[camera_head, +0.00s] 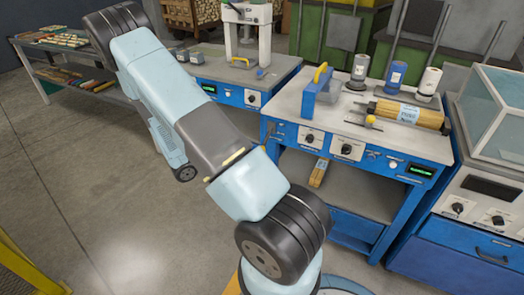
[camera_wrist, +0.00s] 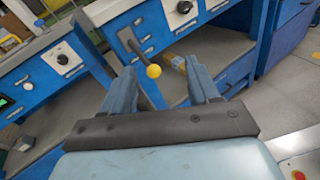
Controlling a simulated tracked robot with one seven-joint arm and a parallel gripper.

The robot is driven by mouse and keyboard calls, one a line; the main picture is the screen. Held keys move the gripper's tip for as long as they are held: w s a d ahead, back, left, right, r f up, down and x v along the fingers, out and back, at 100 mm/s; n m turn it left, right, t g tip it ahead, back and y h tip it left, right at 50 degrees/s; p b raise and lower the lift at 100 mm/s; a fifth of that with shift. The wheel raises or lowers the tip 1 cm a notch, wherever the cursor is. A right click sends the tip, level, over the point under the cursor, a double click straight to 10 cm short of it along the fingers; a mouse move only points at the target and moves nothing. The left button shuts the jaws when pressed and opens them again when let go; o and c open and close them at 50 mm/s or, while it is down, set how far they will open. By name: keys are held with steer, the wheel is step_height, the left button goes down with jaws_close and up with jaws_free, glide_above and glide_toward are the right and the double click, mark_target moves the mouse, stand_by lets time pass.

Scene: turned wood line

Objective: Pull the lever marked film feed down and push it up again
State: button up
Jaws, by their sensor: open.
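The lever (camera_wrist: 130,42) has a dark shaft and a round yellow knob (camera_wrist: 153,71). It stands out from the blue front panel of a bench in the wrist view. I cannot read a film feed marking on it. My gripper (camera_wrist: 160,70) is open, with one blue-grey finger on each side of the knob in the picture. The knob appears between the fingertips, and I see no contact; the depth between them is hard to tell. In the head view the gripper's fingers are not visible.
Open floor (camera_head: 80,190) lies at left.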

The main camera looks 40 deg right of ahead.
mark_target(262, 149)
step_height(262, 149, down, 9)
steer(key=d+n+t+h, duration=0.1)
steer(key=n+t, duration=0.3)
steer(key=n, duration=0.1)
steer(key=w+d, duration=0.1)
steer(key=d, duration=0.8)
steer(key=w+d, duration=0.1)
steer(key=d, duration=0.3)
steer(key=shift+w+d, duration=0.35)
steer(key=shift+d, duration=0.05)
jaws_close()
